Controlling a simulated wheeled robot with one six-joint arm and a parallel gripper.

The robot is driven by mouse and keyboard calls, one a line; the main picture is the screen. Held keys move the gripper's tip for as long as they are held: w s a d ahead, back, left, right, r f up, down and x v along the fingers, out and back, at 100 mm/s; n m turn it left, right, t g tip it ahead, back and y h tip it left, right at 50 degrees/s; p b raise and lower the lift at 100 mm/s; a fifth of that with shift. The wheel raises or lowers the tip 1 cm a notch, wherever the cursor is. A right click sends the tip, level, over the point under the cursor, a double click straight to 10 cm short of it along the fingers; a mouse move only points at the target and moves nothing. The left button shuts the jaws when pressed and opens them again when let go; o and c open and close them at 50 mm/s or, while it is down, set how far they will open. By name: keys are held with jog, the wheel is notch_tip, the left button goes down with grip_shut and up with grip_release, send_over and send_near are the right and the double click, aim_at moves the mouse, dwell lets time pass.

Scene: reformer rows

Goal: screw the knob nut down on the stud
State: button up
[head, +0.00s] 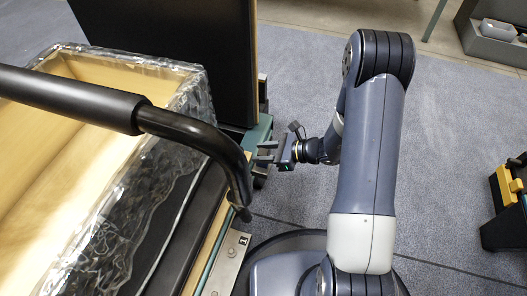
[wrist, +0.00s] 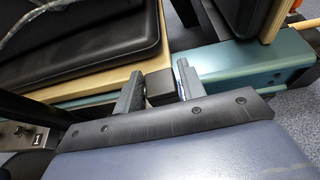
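My gripper (head: 264,151) reaches left beside the green end of the frame rail in the head view. In the wrist view its two grey fingers (wrist: 158,82) stand on either side of a small black block (wrist: 160,88). The block fills the gap and looks touched on both sides, so the fingers appear shut on it. I take it to be the knob nut; its thread is not visible. The teal rail (wrist: 240,66) lies just beyond the fingertips. I cannot make out the stud in either view.
A black handlebar (head: 70,98) crosses above a wrapped wooden box (head: 130,66) at left. A dark upright panel (head: 165,55) stands behind the gripper. A metal plate marked 1 (head: 232,252) lies lower down. Yellow-and-black equipment (head: 508,186) stands at right. Grey carpet (head: 450,120) is clear between.

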jog(key=o, duration=0.3)
jog(key=p+v, duration=0.4)
jog(key=v, duration=0.7)
notch_tip(320, 180, up, 7)
jog(key=p, duration=0.5)
jog(key=shift+a+f, duration=0.1)
jog(key=shift+f, duration=0.05)
jog(key=shift+w+a+f+b, duration=0.2)
jog(key=shift+a+f+b, duration=0.45)
jog(key=shift+f+b, duration=0.6)
jog(key=shift+w+a+f+b, duration=0.25)
jog(key=shift+a+f+b, duration=0.55)
jog(key=shift+f, duration=0.7)
jog(key=shift+w+a+f+b, duration=0.2)
jog(key=shift+a+f+b, duration=0.25)
jog(key=shift+f+b, duration=0.9)
